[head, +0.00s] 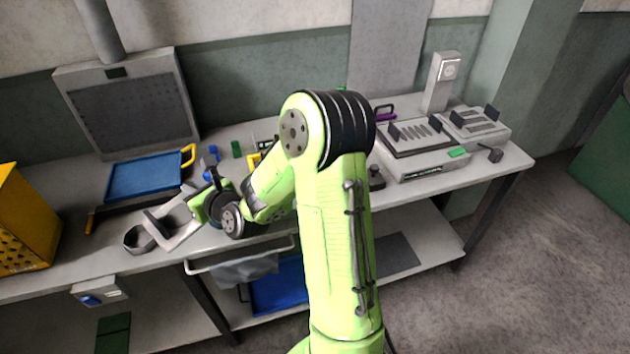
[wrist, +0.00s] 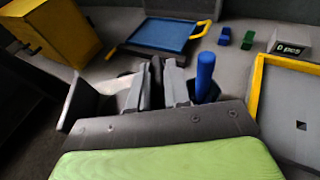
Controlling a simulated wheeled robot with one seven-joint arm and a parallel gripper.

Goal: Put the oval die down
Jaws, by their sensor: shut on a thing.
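My gripper (head: 212,198) is low over the bench's front left part, beside a pale grey angled stand. In the wrist view its fingers (wrist: 160,85) are close together around a narrow dark piece. I take this piece for the oval die (wrist: 157,72). Its shape and lower end are mostly hidden by the fingers and wrist housing, so I cannot tell whether it touches the bench. An upright blue cylinder (wrist: 205,76) stands just right of the fingers with a dark base.
A blue tray (head: 145,176) with a yellow handle lies behind the gripper. A yellow perforated bin (head: 20,225) stands at left. A yellow-rimmed tray (wrist: 258,84) and a "0 pcs" display (wrist: 290,48) are to the right. Small blue (wrist: 224,36) and green (wrist: 248,40) blocks lie behind.

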